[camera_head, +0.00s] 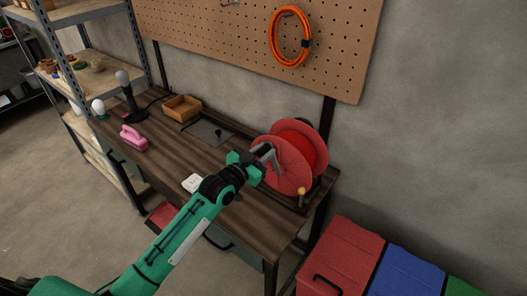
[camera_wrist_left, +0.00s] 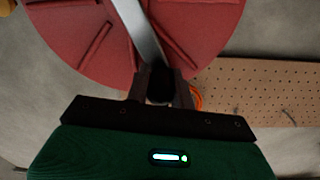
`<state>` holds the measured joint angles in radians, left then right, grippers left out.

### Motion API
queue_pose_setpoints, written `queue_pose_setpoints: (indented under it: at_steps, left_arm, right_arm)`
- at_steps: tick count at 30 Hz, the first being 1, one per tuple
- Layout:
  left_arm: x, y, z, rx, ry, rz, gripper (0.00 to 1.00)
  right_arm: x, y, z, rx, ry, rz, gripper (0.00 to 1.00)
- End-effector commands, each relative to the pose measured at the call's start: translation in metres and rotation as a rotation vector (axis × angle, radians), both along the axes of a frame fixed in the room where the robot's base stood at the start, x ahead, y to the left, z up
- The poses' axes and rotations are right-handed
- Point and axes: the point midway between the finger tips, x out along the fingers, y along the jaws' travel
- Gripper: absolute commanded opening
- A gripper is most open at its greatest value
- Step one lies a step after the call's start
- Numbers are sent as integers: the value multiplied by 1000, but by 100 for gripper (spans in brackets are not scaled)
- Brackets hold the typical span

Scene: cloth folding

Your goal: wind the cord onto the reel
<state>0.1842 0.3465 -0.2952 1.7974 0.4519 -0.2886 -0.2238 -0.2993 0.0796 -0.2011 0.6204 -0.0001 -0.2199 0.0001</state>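The red reel (camera_head: 285,168) stands on a dark frame at the right end of the wooden workbench. Its front flange (camera_wrist_left: 90,35) fills the top of the left wrist view. A grey crank arm (camera_head: 272,160) crosses the flange and shows in the wrist view (camera_wrist_left: 140,30). My left gripper (camera_head: 258,160) is at the crank, with its fingers on both sides of the dark crank handle (camera_wrist_left: 160,88). Brighter red shows between the flanges; I cannot tell whether it is wound cord. No loose cord is clear on the bench. My right gripper is out of view.
The workbench (camera_head: 190,160) holds a pink tool (camera_head: 133,138), a wooden box (camera_head: 182,107), a dark lamp-like stand (camera_head: 128,95) and a small white item (camera_head: 194,183). An orange coil (camera_head: 291,37) hangs on the pegboard (camera_head: 200,25). Coloured bins (camera_head: 345,262) stand at lower right.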

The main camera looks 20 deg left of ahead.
Motion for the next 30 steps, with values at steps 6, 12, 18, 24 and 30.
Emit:
queue_pose_setpoints:
  at_steps: [6,12,18,24,30]
  left_arm:
    - [0,0,0,0,0,0,0]
    - [3,8,-4,-93,33,0,0]
    - [6,16,-9,-209,75,0,0]
    - [6,16,-9,-219,78,0,0]
    - [6,16,-9,-219,78,0,45]
  right_arm:
    - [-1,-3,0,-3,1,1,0]
    - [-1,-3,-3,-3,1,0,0]
    - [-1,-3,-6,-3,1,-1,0]
    - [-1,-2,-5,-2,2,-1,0]
    - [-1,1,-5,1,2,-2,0]
